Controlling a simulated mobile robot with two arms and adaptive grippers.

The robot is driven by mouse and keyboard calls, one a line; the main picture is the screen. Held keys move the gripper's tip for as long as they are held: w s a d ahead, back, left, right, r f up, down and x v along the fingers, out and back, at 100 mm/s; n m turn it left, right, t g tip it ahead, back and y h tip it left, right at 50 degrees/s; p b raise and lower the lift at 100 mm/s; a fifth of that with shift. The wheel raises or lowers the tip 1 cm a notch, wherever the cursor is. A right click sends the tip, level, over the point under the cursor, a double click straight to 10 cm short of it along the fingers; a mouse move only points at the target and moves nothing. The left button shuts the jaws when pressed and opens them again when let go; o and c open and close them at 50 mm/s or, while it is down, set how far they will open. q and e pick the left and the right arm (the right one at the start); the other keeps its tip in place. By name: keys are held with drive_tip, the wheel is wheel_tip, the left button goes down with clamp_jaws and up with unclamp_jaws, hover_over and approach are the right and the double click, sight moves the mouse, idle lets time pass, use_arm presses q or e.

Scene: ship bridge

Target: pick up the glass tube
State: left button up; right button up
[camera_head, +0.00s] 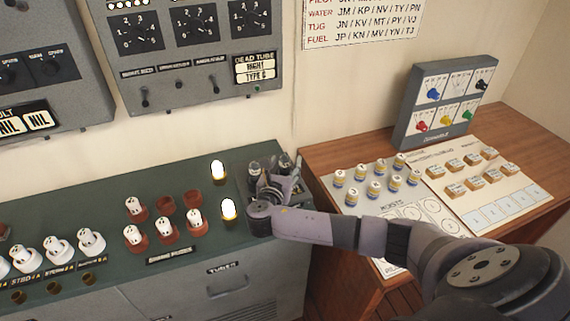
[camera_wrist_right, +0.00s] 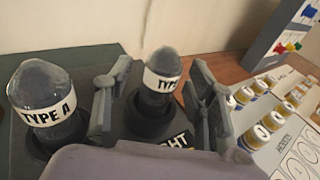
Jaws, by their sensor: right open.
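A glass tube with a white "TYPE" band (camera_wrist_right: 163,85) stands upright in a dark round socket (camera_wrist_right: 152,118) between the fingers of my right gripper (camera_wrist_right: 158,95). The letter after "TYPE" is hidden by a finger. The fingers are open on either side of the tube; I cannot tell whether either touches it. A second glass tube, marked "TYPE A" (camera_wrist_right: 45,105), stands in its own socket left of the gripper. In the head view my right gripper (camera_head: 273,180) is over the right end of the green console and partly hides the tubes there. My left gripper is not in view.
Two lit tubes (camera_head: 218,170) stand just left of the gripper on the green console (camera_head: 110,225). Several white plugs in red sockets (camera_head: 133,235) are farther left. A wall panel reads "DEAD TUBE RIGHT TYPE C" (camera_head: 254,70). A wooden desk (camera_head: 340,150) with several small pieces lies right.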

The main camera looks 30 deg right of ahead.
drive_tip(key=shift+w+d+f, duration=0.1)
drive_tip(key=shift+w+d, duration=0.05)
drive_tip(key=shift+c, duration=0.5)
clamp_jaws()
